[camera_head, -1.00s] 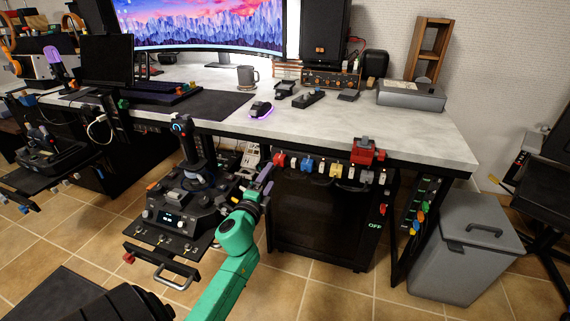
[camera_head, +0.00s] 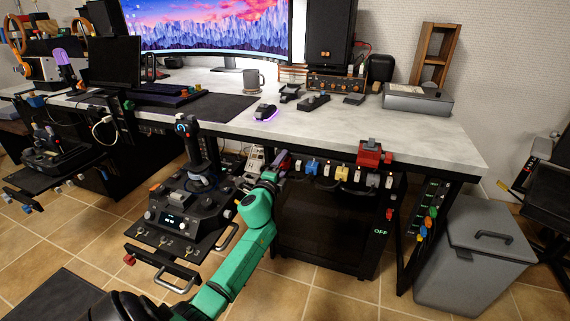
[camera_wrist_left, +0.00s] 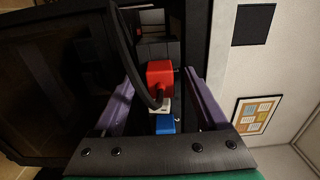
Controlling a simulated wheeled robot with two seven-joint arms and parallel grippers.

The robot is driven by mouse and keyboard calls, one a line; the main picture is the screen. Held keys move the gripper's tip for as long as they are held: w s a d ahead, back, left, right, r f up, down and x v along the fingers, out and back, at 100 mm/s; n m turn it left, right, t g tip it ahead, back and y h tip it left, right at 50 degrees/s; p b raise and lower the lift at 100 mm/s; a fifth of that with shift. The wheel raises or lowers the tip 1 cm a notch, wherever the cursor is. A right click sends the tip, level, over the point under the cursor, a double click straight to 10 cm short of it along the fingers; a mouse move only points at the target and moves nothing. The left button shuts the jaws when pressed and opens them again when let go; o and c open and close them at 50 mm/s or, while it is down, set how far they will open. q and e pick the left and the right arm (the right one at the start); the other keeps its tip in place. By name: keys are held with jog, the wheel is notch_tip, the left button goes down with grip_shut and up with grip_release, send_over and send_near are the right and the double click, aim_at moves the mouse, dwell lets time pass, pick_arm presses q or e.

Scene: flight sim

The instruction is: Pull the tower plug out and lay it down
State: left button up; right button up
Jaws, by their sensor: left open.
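My left gripper (camera_head: 279,164) is at the desk's front edge, by the row of coloured plugs above the dark cabinet-like tower (camera_head: 325,225). In the left wrist view its two purple fingers are apart, with a red plug-like block (camera_wrist_left: 160,78) between them, nearer the far ends of the fingers. I see no clear contact. A black cable (camera_wrist_left: 135,68) curves past the block's left side. A small blue block (camera_wrist_left: 165,124) is nearer the wrist. Which of these is the tower plug I cannot tell for sure. My right gripper is out of view.
Blue (camera_head: 312,166) and yellow (camera_head: 341,173) plugs hang close right of the gripper. A red box (camera_head: 370,153) sits at the desk (camera_head: 430,145) edge. The joystick panel (camera_head: 185,205) stands close left. A grey bin (camera_head: 475,245) is at right. Some tiled floor is clear.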

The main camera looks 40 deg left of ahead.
aim_at(282, 165)
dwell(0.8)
pick_arm(q)
grip_shut()
dwell(1.4)
jog(key=shift+s+d, duration=0.1)
jog(key=shift+s, duration=0.1)
jog(key=shift+p+v, duration=0.5)
jog(key=shift+v, duration=0.85)
jog(key=shift+p+v, duration=0.3)
jog(key=shift+v, duration=1.2)
